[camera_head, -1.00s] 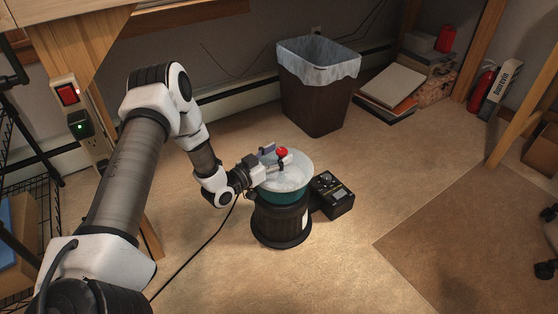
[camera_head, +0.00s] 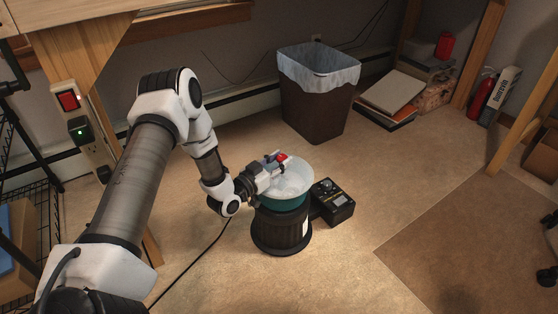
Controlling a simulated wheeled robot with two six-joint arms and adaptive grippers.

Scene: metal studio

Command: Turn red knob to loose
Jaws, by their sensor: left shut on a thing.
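The red knob (camera_head: 282,158) sits on top of a round device with a white bowl-like top (camera_head: 296,178) and a dark ribbed base (camera_head: 281,232), standing on the floor. My left gripper (camera_head: 279,162) reaches in from the left over the bowl, with its fingers closed on the knob. The fingers cover part of the knob, so its exact turn cannot be seen. My right gripper is not in view.
A small black control box (camera_head: 332,201) stands on the floor right beside the device. A lined waste bin (camera_head: 315,105) stands behind it. A black cable runs along the floor at front left.

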